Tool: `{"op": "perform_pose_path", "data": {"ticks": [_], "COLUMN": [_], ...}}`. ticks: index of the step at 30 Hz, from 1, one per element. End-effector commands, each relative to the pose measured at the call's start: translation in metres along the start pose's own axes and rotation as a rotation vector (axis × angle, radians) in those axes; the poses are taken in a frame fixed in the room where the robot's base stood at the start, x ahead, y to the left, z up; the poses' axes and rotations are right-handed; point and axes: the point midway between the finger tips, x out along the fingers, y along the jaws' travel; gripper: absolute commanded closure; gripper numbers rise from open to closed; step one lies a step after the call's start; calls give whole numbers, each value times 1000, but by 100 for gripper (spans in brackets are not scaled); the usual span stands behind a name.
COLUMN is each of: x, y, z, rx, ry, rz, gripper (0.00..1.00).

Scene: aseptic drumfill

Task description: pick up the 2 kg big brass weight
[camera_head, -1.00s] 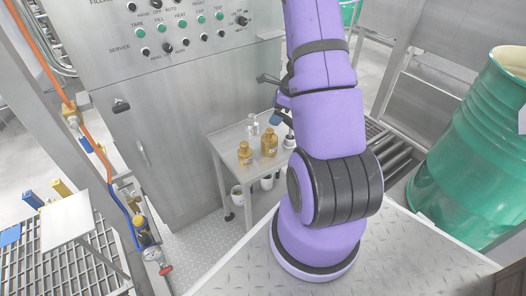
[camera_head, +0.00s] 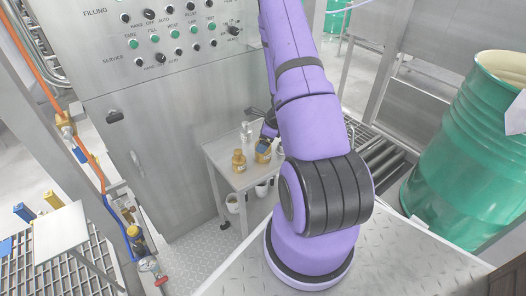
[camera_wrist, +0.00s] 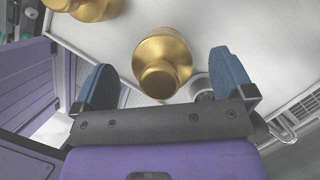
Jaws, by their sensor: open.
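The big brass weight (camera_wrist: 161,62) stands on the small steel table, seen from above in the wrist view between and just beyond my fingers. It also shows in the head view (camera_head: 263,152), partly hidden by a finger. My gripper (camera_wrist: 165,85) is open, its two blue fingers to either side of the weight's near end, holding nothing. Whether they touch it cannot be told. A smaller brass weight (camera_head: 239,161) stands to the left of the big one, and brass also shows at the top left of the wrist view (camera_wrist: 95,8).
The steel table (camera_head: 235,182) stands against the control cabinet (camera_head: 150,110). A clear or silvery item (camera_head: 246,132) stands behind the weights. A green drum (camera_head: 465,150) and rollers (camera_head: 375,155) are to the right.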

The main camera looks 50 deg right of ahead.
Motion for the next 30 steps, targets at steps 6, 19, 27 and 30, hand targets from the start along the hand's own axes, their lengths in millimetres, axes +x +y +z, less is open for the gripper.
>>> {"op": "perform_pose_path", "data": {"ticks": [6, 19, 27, 30], "x": [20, 21, 21, 20], "y": [0, 0, 0, -1], "z": [0, 0, 0, 1], "rx": [-1, -1, -1, -2], "ry": [0, 0, -1, -3], "rz": [0, 0, -1, -3], "gripper": [0, 42, 100, 100]}}
